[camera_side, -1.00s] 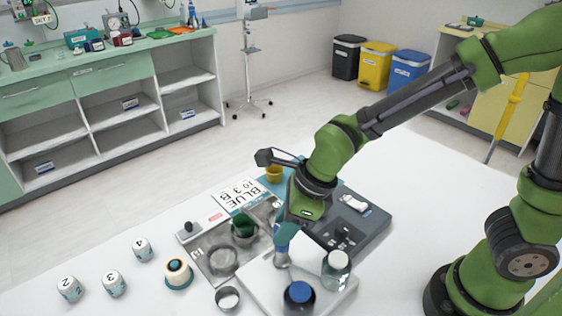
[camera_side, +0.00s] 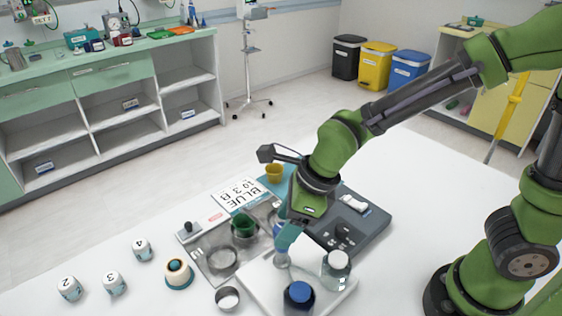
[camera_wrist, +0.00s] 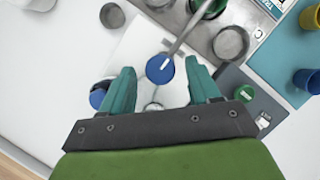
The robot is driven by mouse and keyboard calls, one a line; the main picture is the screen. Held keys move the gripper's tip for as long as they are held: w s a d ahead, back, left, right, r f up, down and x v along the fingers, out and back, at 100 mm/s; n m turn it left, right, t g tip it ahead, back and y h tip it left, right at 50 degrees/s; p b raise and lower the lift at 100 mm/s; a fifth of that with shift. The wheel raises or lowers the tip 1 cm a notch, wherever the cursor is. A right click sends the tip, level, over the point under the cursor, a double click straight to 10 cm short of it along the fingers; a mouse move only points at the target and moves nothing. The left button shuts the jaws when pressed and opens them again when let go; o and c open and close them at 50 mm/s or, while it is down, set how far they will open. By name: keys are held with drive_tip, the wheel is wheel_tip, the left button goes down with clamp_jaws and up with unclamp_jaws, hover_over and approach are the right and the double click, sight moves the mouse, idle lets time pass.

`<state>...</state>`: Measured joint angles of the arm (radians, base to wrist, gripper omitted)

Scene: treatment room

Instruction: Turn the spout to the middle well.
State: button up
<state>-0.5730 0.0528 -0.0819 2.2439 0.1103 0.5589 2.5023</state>
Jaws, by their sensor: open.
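A blue round cap (camera_wrist: 160,69) with a grey bar-like spout (camera_wrist: 180,38) stands on a white board (camera_wrist: 136,52). In the wrist view the spout points up and right, its tip near the green-lined middle well (camera_wrist: 207,6). The tray (camera_side: 205,241) has a row of round wells; one grey well (camera_wrist: 230,42) is right of the green one and another (camera_side: 222,259) shows in the side view. My gripper (camera_wrist: 160,66) is open, its teal fingers on either side of the blue cap with gaps. In the side view my gripper (camera_side: 284,243) hides the cap and spout.
A blue-capped bottle (camera_side: 299,296) and a clear bottle (camera_side: 336,268) stand close to my gripper. A small grey cup (camera_side: 228,298) is near the board. A card (camera_side: 240,194) reads "BLUE" and "10 3 B". A yellow cup (camera_side: 274,173) stands behind. Numbered white pots (camera_side: 114,283) are left.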

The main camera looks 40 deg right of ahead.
drive_tip(key=v, duration=1.6)
drive_tip(key=s+d+f+n+t, duration=0.1)
drive_tip(key=d+n+t, duration=0.1)
drive_tip(key=d+n, duration=0.4)
drive_tip(key=s+d+f+n+t+h, duration=0.1)
drive_tip(key=d+n, duration=0.4)
drive_tip(key=n, duration=1.2)
drive_tip(key=shift+s+d+f+t, duration=0.35)
drive_tip(key=shift+s+t, duration=0.15)
drive_tip(key=shift+s, duration=0.15)
